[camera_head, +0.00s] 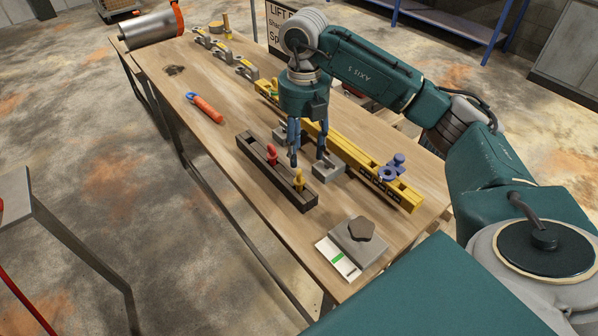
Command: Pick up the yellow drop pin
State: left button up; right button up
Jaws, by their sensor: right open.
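The yellow drop pin (299,180) stands upright in a dark, narrow rack (305,201) near the middle of the wooden table. A red pin (272,154) stands in the same rack, further up and left. My right gripper (308,157) points down with its fingers apart and nothing visible between them. It hangs just above and beyond the yellow pin, near the rack's far side; its exact height is hard to tell. The yellow pin is in full view. My left gripper is not in view.
A long yellow rail (350,152) with a blue part (391,169) runs beyond the rack. A grey block (329,169) sits between them. A grey box with a dark hexagonal piece (361,230) stands at the near end. An orange-handled tool (207,108) lies left; bare table surrounds it.

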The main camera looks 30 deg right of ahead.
aim_at(299, 171)
jog(key=f, duration=0.2)
jog(key=s+f, duration=0.1)
jog(key=shift+a+f+p, duration=0.25)
jog(key=shift+a+p, duration=0.15)
jog(key=shift+w+f, duration=0.1)
jog(key=shift+f, duration=0.25)
jog(key=shift+w+d+f, duration=0.1)
jog(key=shift+w+f, duration=0.05)
jog(key=shift+f, duration=0.15)
jog(key=f+p, duration=0.1)
jog(key=f, duration=0.2)
jog(key=f+p, duration=0.1)
jog(key=shift+w+a+f+p, duration=0.15)
jog(key=shift+w+a+p, duration=0.1)
jog(key=shift+w+p, duration=0.1)
jog(key=shift+f, duration=0.25)
jog(key=c, duration=0.7)
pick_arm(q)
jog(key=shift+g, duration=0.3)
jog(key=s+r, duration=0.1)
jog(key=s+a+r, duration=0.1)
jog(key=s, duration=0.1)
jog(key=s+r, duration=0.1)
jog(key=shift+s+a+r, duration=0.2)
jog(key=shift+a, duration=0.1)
pick_arm(e)
grip_shut()
